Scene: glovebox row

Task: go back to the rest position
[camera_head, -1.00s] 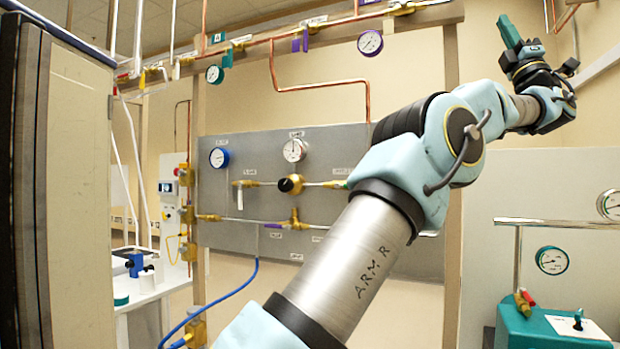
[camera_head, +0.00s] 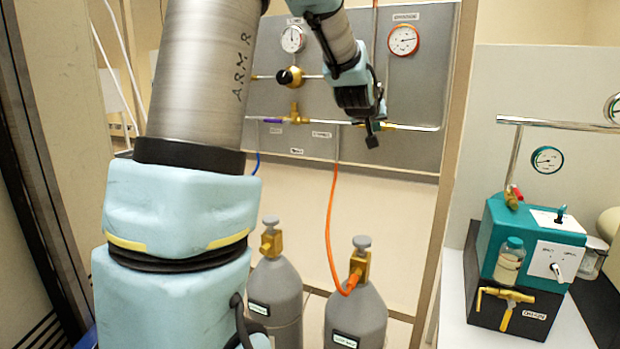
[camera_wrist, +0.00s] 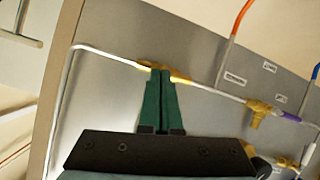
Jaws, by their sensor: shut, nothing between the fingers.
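My gripper (camera_head: 371,138) points downward in front of the grey gas panel (camera_head: 345,75), just left of the panel's right wooden post in the head view. In the wrist view my gripper (camera_wrist: 160,70) shows two green fingers pressed together with nothing between them. Their tips overlap a brass fitting (camera_wrist: 180,77) on the panel's silver pipe in the picture. I cannot tell how far apart they are. My arm fills the left of the head view and hides part of the panel.
Two grey gas cylinders (camera_head: 275,297) (camera_head: 357,318) stand below the panel, and an orange hose (camera_head: 330,225) rises from the right one. At right, a teal pump unit (camera_head: 495,240) with a bottle (camera_head: 509,260) sits on a white bench (camera_head: 452,318). A tall cabinet (camera_head: 25,200) stands at far left.

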